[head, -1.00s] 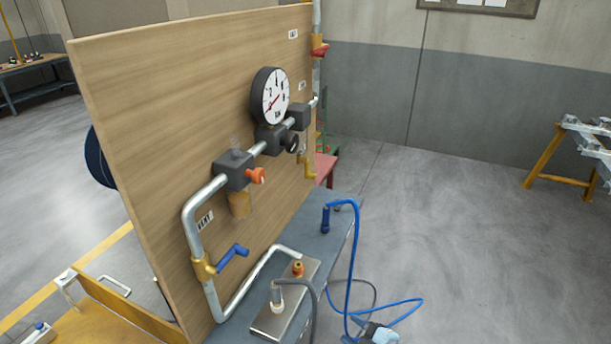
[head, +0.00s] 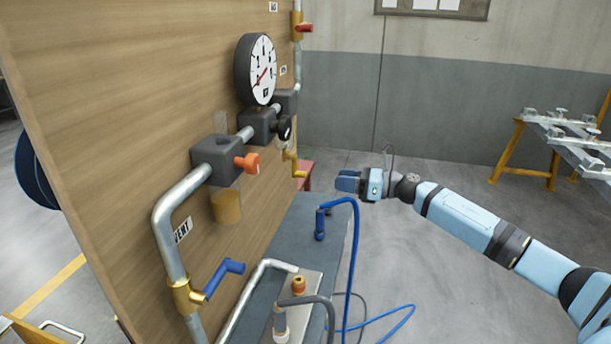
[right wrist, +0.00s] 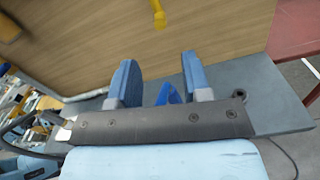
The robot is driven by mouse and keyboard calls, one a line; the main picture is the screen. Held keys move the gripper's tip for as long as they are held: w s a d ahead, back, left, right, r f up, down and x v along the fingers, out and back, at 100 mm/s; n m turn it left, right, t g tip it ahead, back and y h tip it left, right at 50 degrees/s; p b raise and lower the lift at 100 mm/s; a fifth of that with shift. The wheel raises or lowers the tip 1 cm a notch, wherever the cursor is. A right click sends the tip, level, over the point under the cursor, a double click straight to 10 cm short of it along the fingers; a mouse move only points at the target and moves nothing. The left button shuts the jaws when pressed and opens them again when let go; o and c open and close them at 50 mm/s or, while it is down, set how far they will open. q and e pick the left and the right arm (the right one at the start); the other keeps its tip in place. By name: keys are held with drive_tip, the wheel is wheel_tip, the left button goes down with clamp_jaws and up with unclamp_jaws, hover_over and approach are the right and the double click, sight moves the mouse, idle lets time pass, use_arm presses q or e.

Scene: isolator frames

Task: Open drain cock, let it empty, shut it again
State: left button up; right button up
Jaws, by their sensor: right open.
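A yellow-handled cock (head: 295,165) hangs from the pipework at the far end of the wooden panel. A yellow handle (right wrist: 157,14) shows at the top of the right wrist view. A blue-handled valve (head: 222,278) sits low on the near pipe beside a label reading VENT. Which one is the drain cock, I cannot tell from a label. A bowl with amber liquid (head: 227,205) hangs under a dark block with an orange knob (head: 247,163). My right gripper (head: 348,183) is open and empty, to the right of the yellow cock and apart from it; its parted fingers (right wrist: 160,82) show in the wrist view. My left gripper is out of view.
A round gauge (head: 261,72) stands above the pipe. A red-handled valve (head: 302,28) is higher up. A blue hose (head: 354,262) rises from a grey bench (head: 283,240) below my right gripper.

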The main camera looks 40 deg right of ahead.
sight(306, 175)
drive_tip(key=p+x, duration=0.1)
drive_tip(key=x, duration=0.9)
drive_tip(key=shift+a, duration=0.1)
clamp_jaws()
